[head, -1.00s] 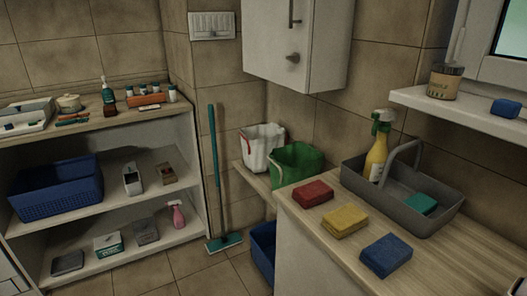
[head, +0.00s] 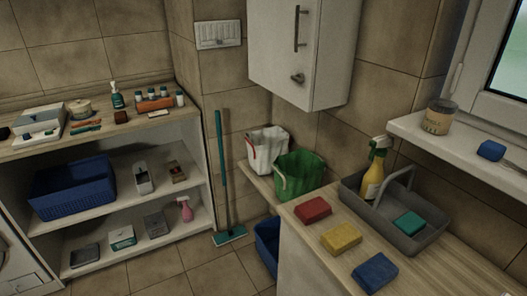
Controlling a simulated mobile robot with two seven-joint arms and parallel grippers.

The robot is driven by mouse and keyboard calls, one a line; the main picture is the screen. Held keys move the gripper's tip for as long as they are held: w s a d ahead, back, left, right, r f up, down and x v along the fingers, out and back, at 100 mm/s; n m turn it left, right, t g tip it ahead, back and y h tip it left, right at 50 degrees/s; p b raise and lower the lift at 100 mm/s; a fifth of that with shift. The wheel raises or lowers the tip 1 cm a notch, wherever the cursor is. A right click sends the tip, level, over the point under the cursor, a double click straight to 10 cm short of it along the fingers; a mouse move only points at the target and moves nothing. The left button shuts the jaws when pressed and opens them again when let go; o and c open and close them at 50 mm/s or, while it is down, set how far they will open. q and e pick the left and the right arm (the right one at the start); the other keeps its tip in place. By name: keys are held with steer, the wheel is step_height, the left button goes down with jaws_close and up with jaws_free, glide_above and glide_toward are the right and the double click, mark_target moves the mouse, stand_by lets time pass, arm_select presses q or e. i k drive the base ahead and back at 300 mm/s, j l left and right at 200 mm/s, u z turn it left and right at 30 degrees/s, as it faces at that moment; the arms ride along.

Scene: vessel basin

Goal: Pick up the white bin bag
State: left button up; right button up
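A white bin bag (head: 265,146), open at the top with a red strip on its side, stands on a low wooden shelf in the corner, left of a green bag (head: 299,175). The green bag stands in front of it and hides part of its right side. Neither of my grippers shows in the head view.
A wooden counter (head: 318,236) at right bears red, yellow and blue sponges and a grey caddy (head: 411,239) with a spray bottle. A white cabinet (head: 301,55) hangs above the bags. A green mop (head: 223,180) leans left of them. A blue bin (head: 266,245) stands below.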

mark_target(268, 152)
steer(key=i+j+u, duration=0.35)
steer(key=i+u, duration=0.3)
steer(key=i, duration=0.2)
steer(key=i+j+z, duration=0.1)
steer(key=i, duration=0.3)
steer(key=i+j+z, duration=0.1)
steer(key=i, duration=0.3)
steer(key=i+j+z, duration=0.1)
steer(key=i, duration=0.3)
steer(key=j, duration=0.1)
